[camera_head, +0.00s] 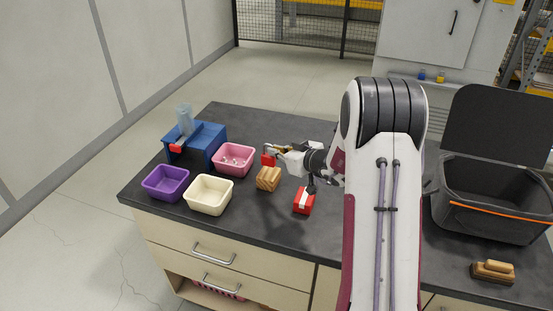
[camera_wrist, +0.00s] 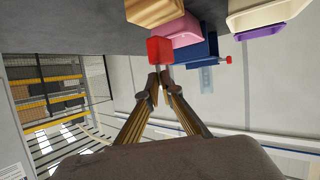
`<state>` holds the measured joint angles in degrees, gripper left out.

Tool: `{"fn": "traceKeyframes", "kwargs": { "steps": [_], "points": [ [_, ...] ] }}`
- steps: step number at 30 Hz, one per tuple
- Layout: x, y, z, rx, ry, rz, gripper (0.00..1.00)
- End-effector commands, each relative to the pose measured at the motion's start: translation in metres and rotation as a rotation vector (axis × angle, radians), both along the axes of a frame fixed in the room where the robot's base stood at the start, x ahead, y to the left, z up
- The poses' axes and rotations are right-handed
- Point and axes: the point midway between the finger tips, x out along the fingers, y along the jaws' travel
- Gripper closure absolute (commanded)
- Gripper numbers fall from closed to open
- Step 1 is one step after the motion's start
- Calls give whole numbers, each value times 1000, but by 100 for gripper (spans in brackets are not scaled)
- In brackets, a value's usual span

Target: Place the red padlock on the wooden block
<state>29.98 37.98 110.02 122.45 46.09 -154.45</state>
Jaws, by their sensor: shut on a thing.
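The red padlock (camera_head: 267,160) hangs from my gripper (camera_head: 268,148), whose fingertips are shut on its upper end. In the head view it appears just above the wooden block (camera_head: 268,179), a little toward the block's far side. The wrist view shows the red padlock (camera_wrist: 160,50) at the fingertips (camera_wrist: 160,79). The wooden block (camera_wrist: 153,12) is at that view's top edge, with a visible gap between it and the padlock. The padlock's shackle is mostly hidden by the fingertips.
A pink bin (camera_head: 233,146), a cream bin (camera_head: 208,209) and a purple bin (camera_head: 165,197) stand left of the block. A blue stand (camera_head: 207,134) is behind them. A red-and-white box (camera_head: 304,201) lies right of the block. A black crate (camera_head: 490,213) and brush (camera_head: 493,273) are at right.

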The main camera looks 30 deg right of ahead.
Motion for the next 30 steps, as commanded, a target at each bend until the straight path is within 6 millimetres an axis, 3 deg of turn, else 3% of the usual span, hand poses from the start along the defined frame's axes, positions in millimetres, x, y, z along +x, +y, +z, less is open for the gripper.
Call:
{"fn": "traceKeyframes", "kwargs": {
  "steps": [9,24,27,30],
  "points": [
    [0,0,-28,2,0,-1,100],
    [0,0,-32,0,-1,0,100],
    [0,0,-32,-1,0,0,78],
    [0,0,-32,0,0,-1,78]
  ]
}}
